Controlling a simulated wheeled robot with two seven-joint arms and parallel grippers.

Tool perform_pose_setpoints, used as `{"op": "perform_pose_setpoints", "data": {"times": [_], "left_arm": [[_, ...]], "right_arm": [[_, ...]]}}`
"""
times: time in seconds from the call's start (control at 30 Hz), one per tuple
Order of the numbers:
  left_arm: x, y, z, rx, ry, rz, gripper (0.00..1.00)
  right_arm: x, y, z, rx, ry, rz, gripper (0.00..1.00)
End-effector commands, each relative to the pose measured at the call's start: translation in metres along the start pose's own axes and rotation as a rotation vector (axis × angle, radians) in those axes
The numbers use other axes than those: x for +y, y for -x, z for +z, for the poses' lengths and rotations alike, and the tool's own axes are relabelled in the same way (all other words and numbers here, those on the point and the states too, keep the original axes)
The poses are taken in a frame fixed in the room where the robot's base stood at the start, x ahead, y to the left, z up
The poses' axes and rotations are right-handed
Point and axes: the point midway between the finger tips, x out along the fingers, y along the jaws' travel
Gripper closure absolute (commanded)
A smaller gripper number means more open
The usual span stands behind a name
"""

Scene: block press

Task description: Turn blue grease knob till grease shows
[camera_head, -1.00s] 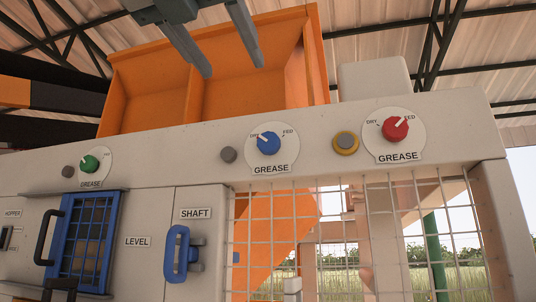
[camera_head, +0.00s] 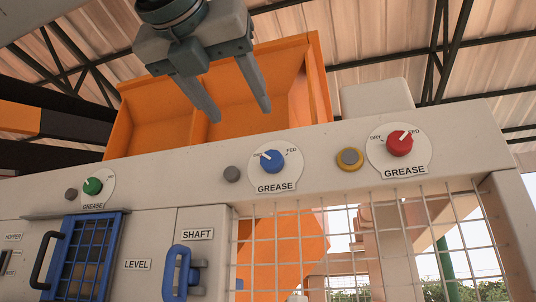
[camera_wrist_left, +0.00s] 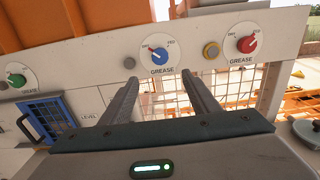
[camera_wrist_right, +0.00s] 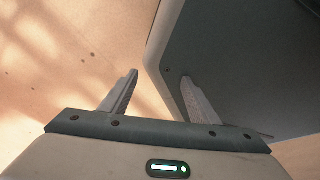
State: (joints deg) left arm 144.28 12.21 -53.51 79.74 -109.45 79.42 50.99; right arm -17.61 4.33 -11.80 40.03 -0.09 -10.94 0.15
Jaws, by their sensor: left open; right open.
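The blue grease knob (camera_head: 272,161) sits on a white dial plate marked DRY and FED, on the beige panel. Its white pointer is toward the upper left, on the DRY side. The knob also shows in the left wrist view (camera_wrist_left: 159,56), beyond the fingertips. My left gripper (camera_head: 240,112) is open and empty, above the knob in the head view and apart from it. The wrist view shows its fingers (camera_wrist_left: 162,78) spread below the dial. My right gripper (camera_wrist_right: 158,75) is open and empty, away from the panel's knobs; it is not in the head view.
A green knob (camera_head: 92,186) and a red knob (camera_head: 399,143) have similar dials. A grey button (camera_head: 232,174) and a yellow-ringed button (camera_head: 350,158) flank the blue dial. A wire mesh (camera_head: 285,245) lies below, an orange hopper (camera_head: 225,90) above. A grey surface (camera_wrist_right: 220,60) is near my right fingers.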

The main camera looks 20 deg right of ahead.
Motion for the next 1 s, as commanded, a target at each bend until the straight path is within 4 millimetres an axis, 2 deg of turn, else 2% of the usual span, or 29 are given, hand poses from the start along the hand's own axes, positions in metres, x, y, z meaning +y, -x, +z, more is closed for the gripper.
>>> {"op": "perform_pose_setpoints", "data": {"times": [0.27,0.43,1.0], "left_arm": [[0.000,-0.021,0.002,0.003,0.000,0.000,0.44],[0.000,-0.049,0.003,0.004,0.000,0.000,0.44],[0.000,-0.148,0.003,0.002,0.000,0.000,0.44]], "right_arm": [[0.003,0.009,0.026,-0.061,-0.001,0.003,0.44],[0.005,0.024,0.045,-0.109,-0.004,0.005,0.44],[0.009,0.072,0.030,-0.099,-0.003,0.009,0.44]]}}
